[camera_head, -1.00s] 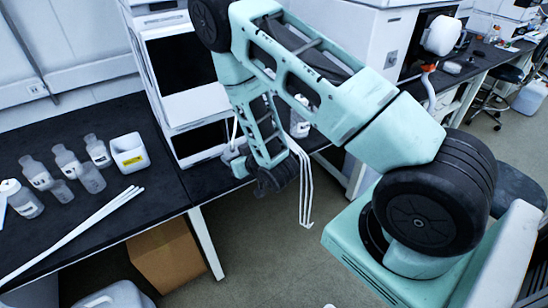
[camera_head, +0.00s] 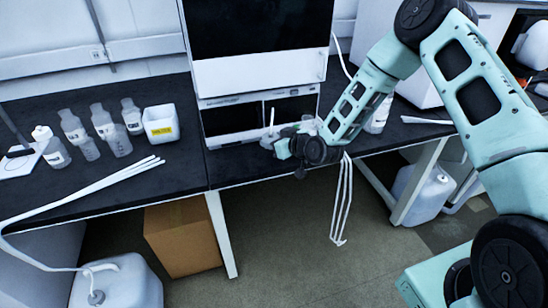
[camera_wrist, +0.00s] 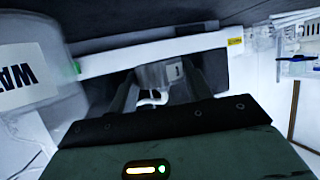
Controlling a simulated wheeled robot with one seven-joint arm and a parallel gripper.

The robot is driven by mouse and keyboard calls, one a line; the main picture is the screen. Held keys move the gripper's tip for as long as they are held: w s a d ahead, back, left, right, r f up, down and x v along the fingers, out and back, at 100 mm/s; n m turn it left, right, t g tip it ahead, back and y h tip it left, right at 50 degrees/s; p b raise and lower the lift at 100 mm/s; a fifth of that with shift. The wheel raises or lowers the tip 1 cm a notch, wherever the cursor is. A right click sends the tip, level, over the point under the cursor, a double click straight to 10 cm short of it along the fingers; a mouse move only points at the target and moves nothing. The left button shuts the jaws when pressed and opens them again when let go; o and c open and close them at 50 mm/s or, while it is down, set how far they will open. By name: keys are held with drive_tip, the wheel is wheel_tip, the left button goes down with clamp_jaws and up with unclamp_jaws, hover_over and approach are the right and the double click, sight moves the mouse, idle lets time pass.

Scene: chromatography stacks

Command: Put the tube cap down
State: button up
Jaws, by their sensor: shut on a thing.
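My gripper (camera_head: 285,148) is in front of the lower part of the white instrument, over or near the bench's front edge. At its tip is a small pale piece (camera_head: 268,141) with a short white tube standing up from it, which looks like the tube cap. In the wrist view my gripper's two fingers (camera_wrist: 157,95) stand around a small white, curved piece (camera_wrist: 152,98), likely part of the cap. The cap's full shape is hidden by the fingers. A grey labelled thing (camera_wrist: 172,70) shows just beyond the fingers.
The white instrument (camera_head: 262,75) stands behind my gripper. Several clear bottles (camera_head: 103,122) and a white box (camera_head: 161,125) stand on the black bench at left, with white tubes (camera_head: 110,180) in front. Another bottle (camera_head: 378,115) is at right. A large labelled bottle (camera_wrist: 25,75) is close in the wrist view.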

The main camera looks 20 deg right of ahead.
sight(275, 160)
drive_tip(key=shift+f, duration=2.95)
drive_tip(key=shift+f, duration=0.1)
drive_tip(key=o, duration=1)
